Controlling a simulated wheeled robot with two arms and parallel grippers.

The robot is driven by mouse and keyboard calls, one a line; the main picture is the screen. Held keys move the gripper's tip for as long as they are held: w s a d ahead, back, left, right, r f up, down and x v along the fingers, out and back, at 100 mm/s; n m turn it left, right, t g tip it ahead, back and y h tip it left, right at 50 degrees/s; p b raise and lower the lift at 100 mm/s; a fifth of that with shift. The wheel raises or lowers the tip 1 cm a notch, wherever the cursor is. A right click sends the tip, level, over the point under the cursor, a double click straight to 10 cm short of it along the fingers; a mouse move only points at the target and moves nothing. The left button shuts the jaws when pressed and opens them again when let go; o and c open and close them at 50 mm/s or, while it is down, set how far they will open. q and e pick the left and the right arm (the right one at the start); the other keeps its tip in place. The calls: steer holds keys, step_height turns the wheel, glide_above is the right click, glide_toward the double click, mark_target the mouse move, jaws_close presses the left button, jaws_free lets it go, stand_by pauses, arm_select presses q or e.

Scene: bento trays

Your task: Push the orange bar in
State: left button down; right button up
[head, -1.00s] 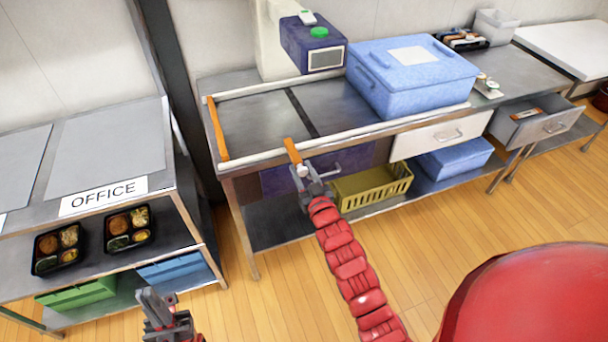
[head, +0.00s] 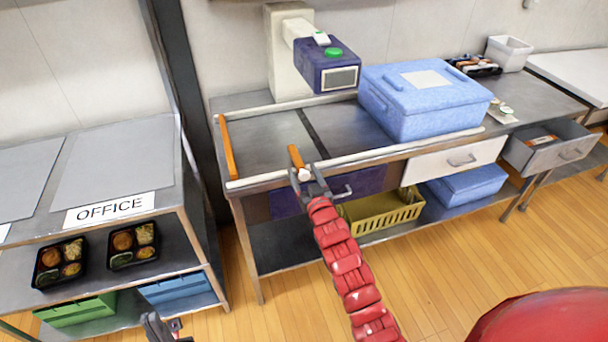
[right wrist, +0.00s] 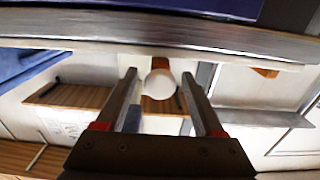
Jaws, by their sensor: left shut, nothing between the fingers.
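A short orange bar (head: 296,157) with a white rounded end (head: 303,174) lies across the front rail of the metal counter, pointing inward. My right gripper (head: 308,184) is at the counter's front edge, right at the white end. In the right wrist view the white end (right wrist: 160,84) shows between the two spread fingers, with a gap on each side; whether it touches anything is unclear. A longer orange bar (head: 228,147) runs along the counter's left end. My left gripper (head: 152,322) is low at the bottom edge, shut, empty and partly cut off.
A purple device with a green button (head: 333,55) overhangs the counter (head: 265,143). A blue lidded box (head: 425,103) stands to the right. A yellow basket (head: 384,216) is below. An open drawer (head: 550,150) juts out at right.

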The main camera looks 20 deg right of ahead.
steer(key=shift+s, duration=0.1)
steer(key=shift+s+f, duration=0.15)
steer(key=shift+s, duration=0.45)
steer(key=s+b, duration=0.2)
steer(key=s, duration=1.4)
steer(key=shift+d, duration=0.3)
steer(key=shift+r, duration=0.25)
